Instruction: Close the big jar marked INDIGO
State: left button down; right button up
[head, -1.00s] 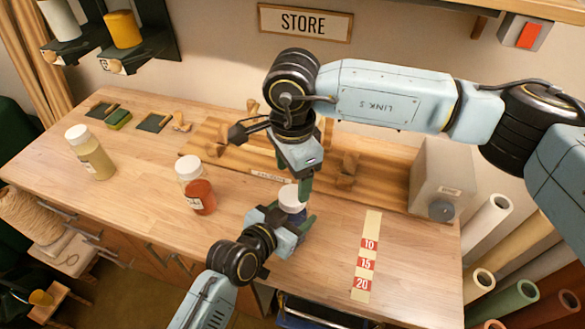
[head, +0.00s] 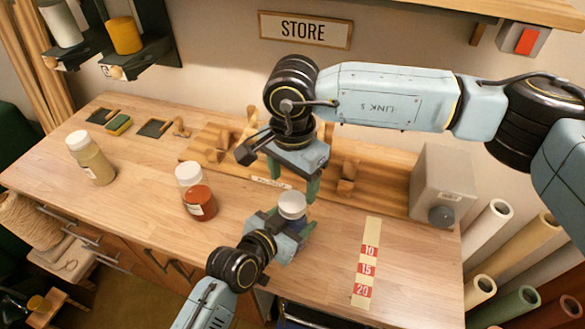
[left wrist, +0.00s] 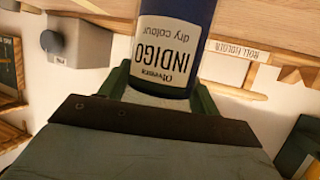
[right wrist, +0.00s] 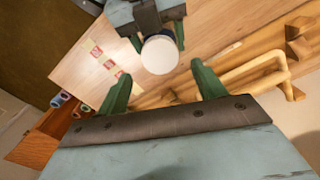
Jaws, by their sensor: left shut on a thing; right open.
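The big jar marked INDIGO (left wrist: 168,52) shows close up in the left wrist view, with its dark blue body and white label. In the head view its white lid (head: 292,205) sits on top of it. The lid also shows from above in the right wrist view (right wrist: 159,54). My left gripper (head: 287,228) is shut around the jar's body at the table's front. My right gripper (head: 293,190) is open and empty, above and just behind the lid, apart from it. Whether the lid is screwed tight cannot be told.
A jar of red pigment (head: 197,195) and a jar of tan pigment (head: 91,160) stand to the left, both white-lidded. A wooden rack (head: 230,150) lies behind. A numbered strip (head: 366,262) and a grey box (head: 442,185) are on the right.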

aim_at(292, 201)
jog(key=shift+f, duration=2.7)
jog(key=shift+c, duration=0.3)
jog(key=c, duration=1)
jog(key=shift+o, duration=0.2)
jog(key=m, duration=0.6)
jog(key=shift+m, duration=0.4)
jog(key=o, duration=1.1)
